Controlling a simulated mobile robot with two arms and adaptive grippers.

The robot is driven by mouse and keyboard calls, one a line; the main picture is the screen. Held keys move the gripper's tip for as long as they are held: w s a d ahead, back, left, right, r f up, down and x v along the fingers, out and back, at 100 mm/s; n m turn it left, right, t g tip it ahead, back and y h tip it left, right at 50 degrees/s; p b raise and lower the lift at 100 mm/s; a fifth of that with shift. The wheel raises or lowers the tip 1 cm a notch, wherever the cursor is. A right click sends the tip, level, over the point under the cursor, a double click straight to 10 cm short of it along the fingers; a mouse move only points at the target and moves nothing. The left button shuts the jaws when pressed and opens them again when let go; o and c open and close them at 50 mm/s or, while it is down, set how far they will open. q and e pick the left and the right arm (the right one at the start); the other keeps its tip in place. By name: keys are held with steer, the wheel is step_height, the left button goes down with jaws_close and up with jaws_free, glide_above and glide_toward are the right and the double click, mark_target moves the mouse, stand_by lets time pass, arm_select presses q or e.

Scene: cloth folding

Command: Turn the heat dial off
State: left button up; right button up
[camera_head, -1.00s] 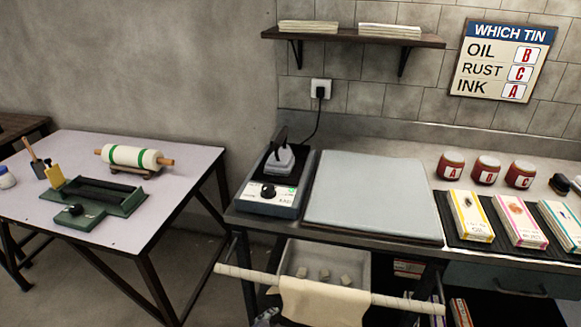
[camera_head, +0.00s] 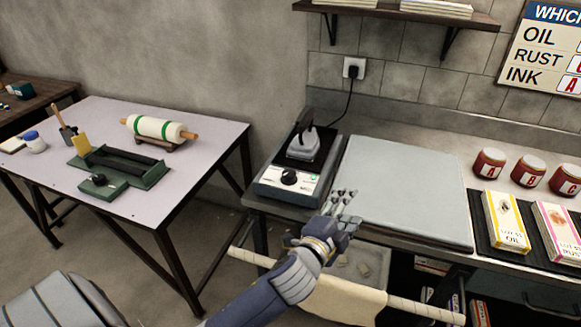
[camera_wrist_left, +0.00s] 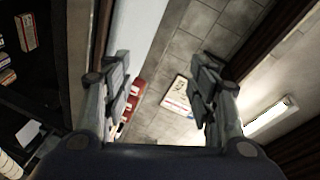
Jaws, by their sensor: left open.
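The heat dial (camera_head: 289,177) is a black knob on the front panel of a blue-grey heating unit (camera_head: 270,190). A small green mark (camera_head: 313,177) shows to the right of the dial. A grey iron-like block with a dark upright handle (camera_head: 303,141) rests on the unit's black top. My left gripper (camera_head: 343,199) is open and empty, to the right of the dial and slightly lower in the picture, apart from it. In the left wrist view its spread fingers (camera_wrist_left: 163,88) have nothing between them, and the dial is not seen there. My right gripper is out of view.
A pale slab (camera_head: 405,190) lies right of the unit. Red tins (camera_head: 488,163) and boxes (camera_head: 505,220) stand further right. A rail with a cloth (camera_head: 340,302) runs below the counter edge. A cord rises to a wall socket (camera_head: 354,67). The side table (camera_head: 205,140) is left.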

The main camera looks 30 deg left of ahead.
arm_select(q)
steer(key=w+d+r+m+g+h, duration=0.25)
steer(key=d+r+m+h, duration=0.5)
steer(key=m, duration=0.75)
steer(key=w+d+r+m+g+h, duration=0.1)
steer(key=w+d+r+m+h, duration=0.2)
steer(key=d+r+m+h, duration=0.85)
steer(key=m+g+y, duration=1.3)
steer(key=m+y, duration=0.6)
steer(key=m, duration=0.3)
glide_above(289, 172)
step_height(289, 172, down, 8)
steer(key=shift+n, duration=0.25)
step_height(289, 172, down, 10)
steer(key=shift+f+p, duration=0.25)
steer(key=shift+p, duration=0.6)
